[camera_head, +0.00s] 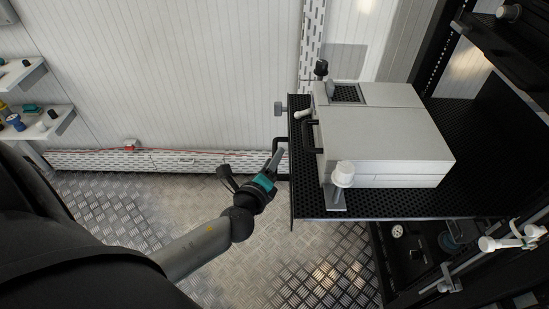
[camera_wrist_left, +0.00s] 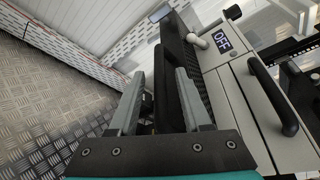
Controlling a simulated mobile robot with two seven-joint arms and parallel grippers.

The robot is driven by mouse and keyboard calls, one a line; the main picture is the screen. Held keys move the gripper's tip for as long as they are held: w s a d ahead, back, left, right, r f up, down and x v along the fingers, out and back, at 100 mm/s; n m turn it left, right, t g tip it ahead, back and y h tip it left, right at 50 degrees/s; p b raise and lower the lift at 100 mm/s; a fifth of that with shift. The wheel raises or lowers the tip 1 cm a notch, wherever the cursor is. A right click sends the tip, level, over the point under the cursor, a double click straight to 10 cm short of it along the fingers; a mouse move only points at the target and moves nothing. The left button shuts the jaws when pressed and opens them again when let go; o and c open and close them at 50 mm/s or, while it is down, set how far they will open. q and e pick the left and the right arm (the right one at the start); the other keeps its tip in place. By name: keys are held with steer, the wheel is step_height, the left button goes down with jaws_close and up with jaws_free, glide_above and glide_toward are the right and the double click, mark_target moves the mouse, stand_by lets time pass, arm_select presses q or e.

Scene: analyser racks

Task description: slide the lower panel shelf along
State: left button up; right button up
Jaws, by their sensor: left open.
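The black perforated shelf (camera_head: 470,195) juts out of the dark rack at the right, with a pale box-shaped analyser on it. A black handle (camera_head: 279,143) sticks out from the shelf's left front edge. My left gripper (camera_head: 277,162) is at this handle, with its fingers pointing up toward it. In the left wrist view, the left gripper's two grey fingers (camera_wrist_left: 161,76) stand apart, with a dark bar (camera_wrist_left: 168,100) showing between them. I cannot tell whether the fingers touch it. My right gripper is not in view.
The analyser (camera_head: 385,135) has its own black handle (camera_head: 308,137) and, in the left wrist view, an "OFF" label (camera_wrist_left: 222,42). A white-topped knob (camera_head: 343,174) stands at the shelf's near corner. Another rack shelf (camera_head: 500,40) is at upper right. The metal floor (camera_head: 130,205) left of the shelf is clear.

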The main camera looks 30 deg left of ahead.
arm_select(q)
steer(key=shift+x, duration=0.8)
jaws_close()
stand_by(1.0)
